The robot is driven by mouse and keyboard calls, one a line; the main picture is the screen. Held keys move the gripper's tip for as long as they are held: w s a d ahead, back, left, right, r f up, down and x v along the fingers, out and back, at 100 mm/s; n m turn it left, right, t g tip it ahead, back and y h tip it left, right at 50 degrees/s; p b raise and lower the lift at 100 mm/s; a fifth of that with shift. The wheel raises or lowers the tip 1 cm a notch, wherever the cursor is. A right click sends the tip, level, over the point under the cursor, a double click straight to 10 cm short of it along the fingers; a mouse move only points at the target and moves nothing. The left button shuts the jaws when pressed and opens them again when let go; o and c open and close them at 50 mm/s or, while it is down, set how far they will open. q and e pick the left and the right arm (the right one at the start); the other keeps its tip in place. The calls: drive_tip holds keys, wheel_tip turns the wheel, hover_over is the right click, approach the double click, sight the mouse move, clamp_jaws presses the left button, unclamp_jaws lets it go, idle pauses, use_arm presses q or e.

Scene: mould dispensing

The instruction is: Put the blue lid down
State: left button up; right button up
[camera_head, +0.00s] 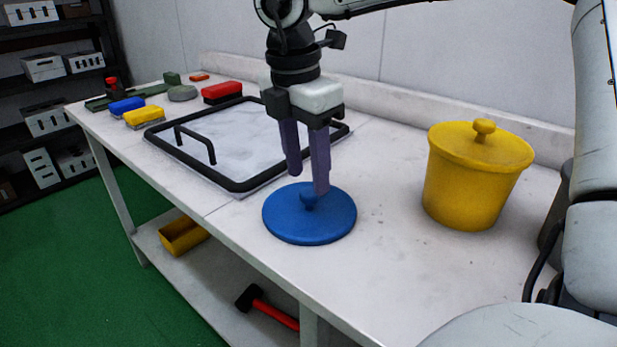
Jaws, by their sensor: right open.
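The blue lid (290,222) is a round disc with a small knob on top. It lies flat on the white workbench (385,285), near its front edge. My right gripper (308,184) points down just above the lid, with its purple fingers apart. One fingertip overlaps the lid's knob in the picture, and the other is up and to the left of it. I cannot tell whether a finger touches the knob. My left gripper is not in view.
A yellow pot (468,190) with a knobbed lid stands to the right. A black-framed panel with a handle (225,140) lies left of the lid. Blue (127,106), yellow (144,117) and red (222,93) blocks sit farther back. The bench between lid and pot is clear.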

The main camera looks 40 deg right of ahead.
sight(302, 198)
wheel_tip(302, 198, up, 9)
drive_tip(key=a+p, duration=0.1)
idle(0.6)
